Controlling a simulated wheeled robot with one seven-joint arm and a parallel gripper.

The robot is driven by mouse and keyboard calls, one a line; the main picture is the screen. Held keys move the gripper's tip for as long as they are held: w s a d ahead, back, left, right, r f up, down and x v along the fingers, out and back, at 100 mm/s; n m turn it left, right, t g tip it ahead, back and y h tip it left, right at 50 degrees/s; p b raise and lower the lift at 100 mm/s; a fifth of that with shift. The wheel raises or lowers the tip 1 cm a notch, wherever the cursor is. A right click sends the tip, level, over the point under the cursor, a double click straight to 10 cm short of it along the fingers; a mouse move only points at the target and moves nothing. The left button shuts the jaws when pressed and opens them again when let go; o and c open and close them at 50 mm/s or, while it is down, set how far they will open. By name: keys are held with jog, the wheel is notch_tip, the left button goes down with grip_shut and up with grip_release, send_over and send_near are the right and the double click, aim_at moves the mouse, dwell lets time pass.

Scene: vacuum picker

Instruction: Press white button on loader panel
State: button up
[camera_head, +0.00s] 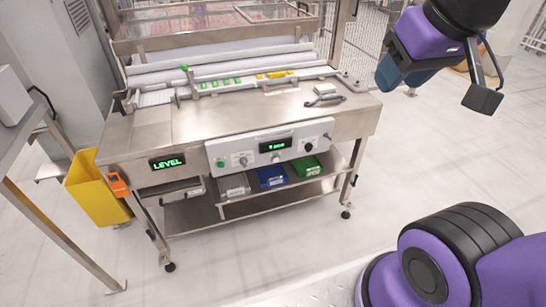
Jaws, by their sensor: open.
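The loader panel (270,147) is a pale control strip on the front of a steel machine. It carries a green-lit display (275,145), a green button (220,163) at its left end, small round controls, and a dark round control (308,147) near its right end. I cannot tell at this size which small control is the white button. My gripper (436,88) is open at the upper right, well to the right of the panel and apart from the machine.
Blue (271,177) and green (305,166) bins stand on the shelf below. A yellow bin (97,197) hangs at the machine's left side, near a table (25,130). The floor right of the machine is clear.

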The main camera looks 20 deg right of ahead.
dwell(0.4)
grip_shut()
dwell(1.6)
